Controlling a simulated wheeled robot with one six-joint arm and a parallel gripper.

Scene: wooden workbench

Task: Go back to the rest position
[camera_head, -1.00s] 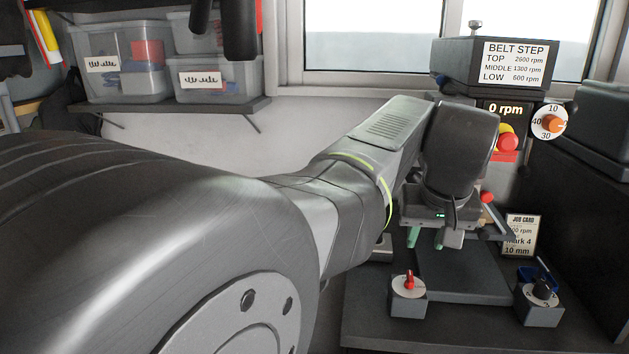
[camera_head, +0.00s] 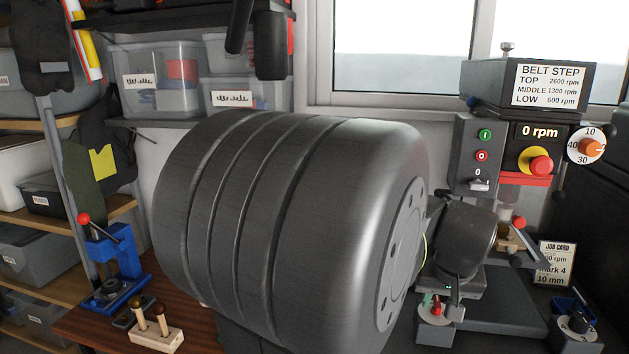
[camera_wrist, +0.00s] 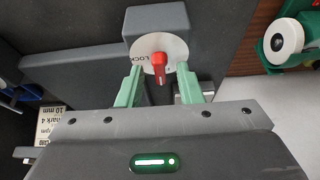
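My gripper (camera_wrist: 160,68) is open, its two green fingers standing apart with nothing held between them. In the wrist view the red knob (camera_wrist: 159,66) of a grey switch box marked LOCK (camera_wrist: 157,20) shows between the fingertips. I cannot tell how far the fingers are from the knob. In the head view my gripper is low right of centre, over or in front of the switch box (camera_head: 434,336), which it partly hides. My own large arm link fills the middle of that view.
The drill machine with a 0 rpm display (camera_head: 541,132) and red stop button (camera_head: 541,166) stands at the right. A second dial box (camera_head: 577,328) and a job card (camera_head: 555,264) are near it. A blue press (camera_head: 113,262) and wooden peg block (camera_head: 156,335) are at left.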

